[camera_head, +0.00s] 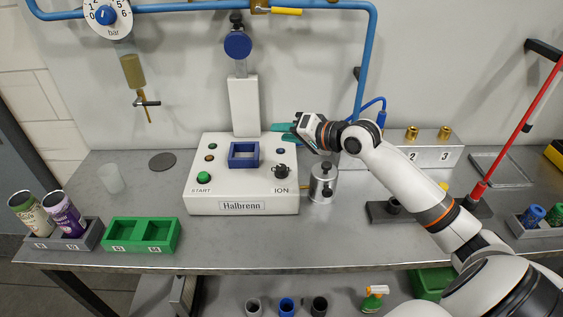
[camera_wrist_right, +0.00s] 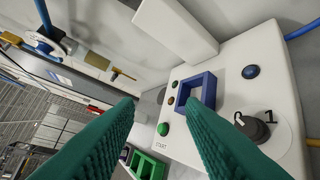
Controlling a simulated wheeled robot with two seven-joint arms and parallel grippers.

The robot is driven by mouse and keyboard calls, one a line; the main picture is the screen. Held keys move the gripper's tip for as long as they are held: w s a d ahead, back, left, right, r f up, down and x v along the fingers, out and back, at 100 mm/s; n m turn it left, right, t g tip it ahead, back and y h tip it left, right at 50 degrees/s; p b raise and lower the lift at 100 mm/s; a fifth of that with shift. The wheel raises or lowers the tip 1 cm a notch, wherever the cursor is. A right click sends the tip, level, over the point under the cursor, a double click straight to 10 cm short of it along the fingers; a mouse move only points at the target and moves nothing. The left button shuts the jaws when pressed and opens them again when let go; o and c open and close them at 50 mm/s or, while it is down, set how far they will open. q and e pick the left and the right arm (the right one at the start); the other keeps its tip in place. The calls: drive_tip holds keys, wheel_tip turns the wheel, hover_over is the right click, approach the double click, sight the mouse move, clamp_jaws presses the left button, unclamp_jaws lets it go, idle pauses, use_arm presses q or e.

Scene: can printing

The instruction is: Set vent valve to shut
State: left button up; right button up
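No valve carries a readable "vent" label. A brass valve (camera_head: 260,6) with a yellow lever (camera_head: 287,11) sits on the blue pipe at the top of the head view. Its lever lies along the pipe. A small tap (camera_head: 147,103) hangs below the filter bowl at the upper left, and I cannot tell its setting. My right gripper (camera_head: 281,130) points left above the white Halbrenn machine, beside its upright column, apart from both valves. In the wrist view its two teal fingers (camera_wrist_right: 160,110) are spread with nothing between them. My left gripper is out of view.
The Halbrenn machine (camera_head: 242,206) stands mid-table with a blue square frame (camera_head: 232,155), a green START button (camera_head: 204,178) and a black ION knob (camera_head: 281,170). A metal canister (camera_head: 323,182) stands beside it. A pressure dial (camera_head: 106,15) is at the upper left.

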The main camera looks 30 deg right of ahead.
drive_tip(key=s+a+f+n+g, duration=0.1)
drive_tip(key=s+a+f, duration=0.1)
drive_tip(key=f, duration=0.4)
drive_tip(key=shift+s+a+n, duration=0.35)
drive_tip(key=shift+a+n, duration=0.05)
drive_tip(key=shift+a, duration=0.2)
drive_tip(key=shift+c, duration=0.3)
